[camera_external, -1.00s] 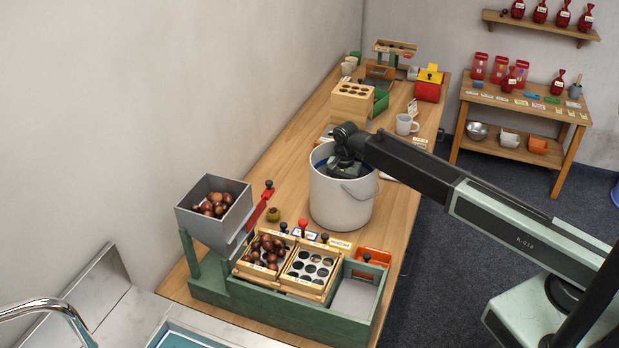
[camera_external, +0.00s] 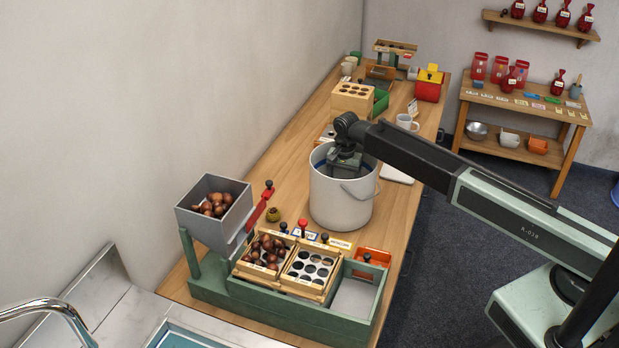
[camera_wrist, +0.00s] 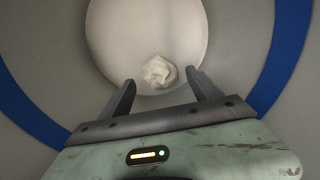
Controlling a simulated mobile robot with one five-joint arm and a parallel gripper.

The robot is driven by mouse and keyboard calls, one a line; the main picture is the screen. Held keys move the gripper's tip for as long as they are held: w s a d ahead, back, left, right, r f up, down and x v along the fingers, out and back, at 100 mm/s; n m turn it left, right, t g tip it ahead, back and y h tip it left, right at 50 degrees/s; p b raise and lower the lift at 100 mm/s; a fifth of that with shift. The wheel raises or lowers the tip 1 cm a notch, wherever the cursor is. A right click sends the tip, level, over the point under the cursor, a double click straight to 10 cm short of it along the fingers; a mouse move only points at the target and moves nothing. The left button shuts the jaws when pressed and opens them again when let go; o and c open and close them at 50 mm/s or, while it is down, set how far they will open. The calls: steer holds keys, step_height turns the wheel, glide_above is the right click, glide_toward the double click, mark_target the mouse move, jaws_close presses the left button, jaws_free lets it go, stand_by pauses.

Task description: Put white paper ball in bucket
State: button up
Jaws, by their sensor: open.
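The white bucket (camera_external: 341,205) stands upright on the wooden workbench, its handle on the right side. My gripper (camera_external: 344,166) points down into the bucket's mouth, its fingertips hidden by the rim in the external view. In the wrist view, my gripper (camera_wrist: 160,88) is open, with nothing held between its two fingers. The crumpled white paper ball (camera_wrist: 159,72) shows past the fingertips, against the pale round floor inside the bucket, and appears to lie there. The ball is hidden in the external view. A blue band (camera_wrist: 285,50) runs around the bucket's inside.
A green chestnut stand with a grey hopper (camera_external: 212,212) and wooden trays (camera_external: 308,270) is in front of the bucket. A white mug (camera_external: 406,122) and wooden block (camera_external: 352,99) stand behind it. The wall is close on the left.

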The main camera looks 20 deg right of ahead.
step_height(320, 180, up, 9)
steer(key=p, duration=0.7)
steer(key=shift+f, duration=0.15)
